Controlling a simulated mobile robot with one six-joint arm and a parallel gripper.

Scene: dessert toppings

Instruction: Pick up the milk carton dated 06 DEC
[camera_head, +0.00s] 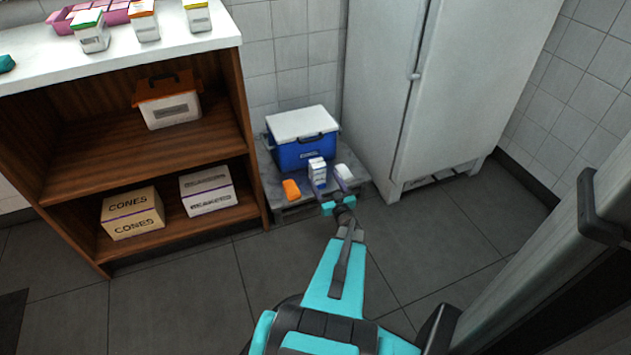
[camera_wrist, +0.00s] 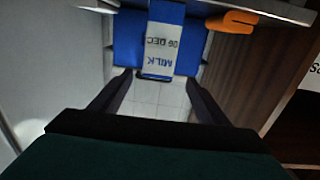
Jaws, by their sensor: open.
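A blue and white milk carton (camera_head: 317,172) stands on the low grey platform in front of the blue cooler. In the wrist view the milk carton (camera_wrist: 160,45) shows the words MILK and 06 DEC, upside down. My gripper (camera_head: 329,187) is open at the carton, from the front. In the wrist view the fingers of my gripper (camera_wrist: 158,82) point at the carton, one toward each side, with gaps left and right.
The blue cooler (camera_head: 304,153) with its white lid stands behind the carton. An orange item (camera_head: 291,190) lies to the left, and a white item (camera_head: 344,172) is close on the right. A wooden shelf unit (camera_head: 245,130) is left; a white fridge (camera_head: 385,90) is right.

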